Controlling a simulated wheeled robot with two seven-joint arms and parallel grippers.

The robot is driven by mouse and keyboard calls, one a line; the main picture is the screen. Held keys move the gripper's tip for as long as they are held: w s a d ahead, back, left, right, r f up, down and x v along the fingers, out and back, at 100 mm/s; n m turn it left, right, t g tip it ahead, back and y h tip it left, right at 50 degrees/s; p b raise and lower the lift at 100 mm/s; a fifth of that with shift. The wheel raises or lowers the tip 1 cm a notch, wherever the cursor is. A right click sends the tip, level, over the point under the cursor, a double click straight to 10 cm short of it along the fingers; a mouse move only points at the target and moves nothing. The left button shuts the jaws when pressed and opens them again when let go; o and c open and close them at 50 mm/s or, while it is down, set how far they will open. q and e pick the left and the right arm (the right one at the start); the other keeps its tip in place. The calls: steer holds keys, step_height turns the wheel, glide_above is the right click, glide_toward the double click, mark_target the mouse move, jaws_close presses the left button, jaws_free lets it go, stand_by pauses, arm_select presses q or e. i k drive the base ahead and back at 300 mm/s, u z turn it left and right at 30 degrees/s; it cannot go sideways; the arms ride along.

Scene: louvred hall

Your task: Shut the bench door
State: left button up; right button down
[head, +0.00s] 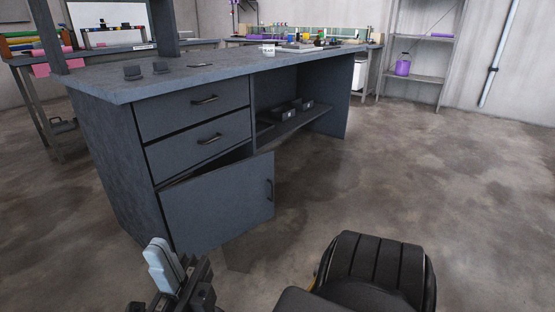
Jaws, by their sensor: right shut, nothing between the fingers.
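The bench door (219,203) is the lower left door of the dark blue-grey bench (112,165). It stands partly open. Its left edge is by the bench's left front corner, and its free right edge, with a dark handle (270,190), is swung out toward me. A dark gap shows above it. My right gripper (163,262) is at the bottom of the picture, its pale fingers together and empty. It is in front of the door's lower left part; I cannot tell how far apart they are. My left gripper is not in view.
Two shut drawers (196,106) are above the door. An open shelf (292,125) with dark bins is to its right. A white mug (268,50) and small dark items stand on the bench top.

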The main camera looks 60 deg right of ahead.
mark_target(202, 213)
steer(key=k, duration=0.6)
steer(key=z, duration=0.7)
steer(key=i, duration=0.5)
steer(key=z, duration=0.5)
steer(key=i, duration=0.8)
steer(key=u, duration=0.35)
